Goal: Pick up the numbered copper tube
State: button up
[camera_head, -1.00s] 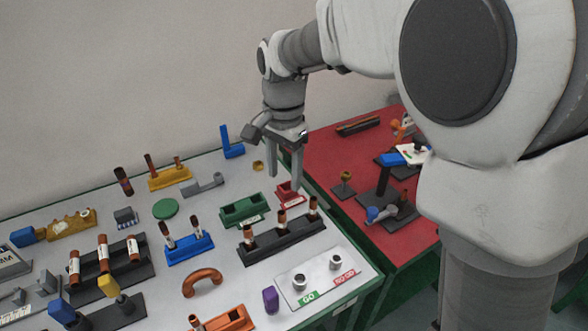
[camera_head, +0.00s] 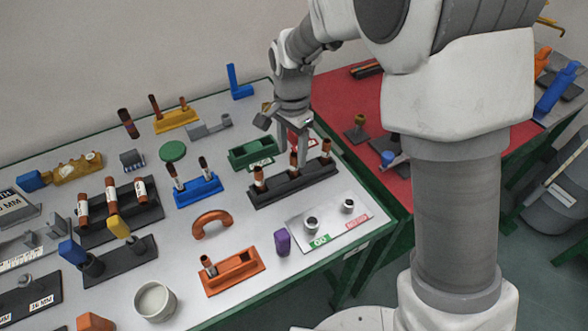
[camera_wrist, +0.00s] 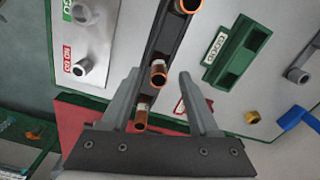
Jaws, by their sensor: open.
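A black rack (camera_head: 275,193) holds three upright copper tubes with white labels: a left one (camera_head: 258,178), a middle one (camera_head: 293,161) and a right one (camera_head: 326,149). Numbers on the labels are too small to read. My gripper (camera_head: 292,148) is open and points down over the middle tube. In the wrist view, the middle tube (camera_wrist: 158,72) appears between the open fingertips (camera_wrist: 160,74). Another tube (camera_wrist: 141,116) shows lower between the fingers, and a third (camera_wrist: 188,5) lies at the top edge. Contact with any tube cannot be told.
Beside the rack stand a green holder (camera_head: 252,153), a blue holder (camera_head: 198,190) with two tubes, and a go/no-go plate (camera_head: 330,227). Another black stand (camera_head: 152,211) holds three labelled tubes at left. A red tabletop (camera_head: 345,98) lies behind right.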

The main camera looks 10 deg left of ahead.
aim_at(294, 165)
jog(key=f, duration=0.2)
jog(key=f+b, duration=0.1)
jog(key=f, duration=0.2)
jog(key=shift+w+d+f, duration=0.1)
jog(key=shift+d+f, duration=0.1)
jog(key=shift+f, duration=0.15)
grip_shut()
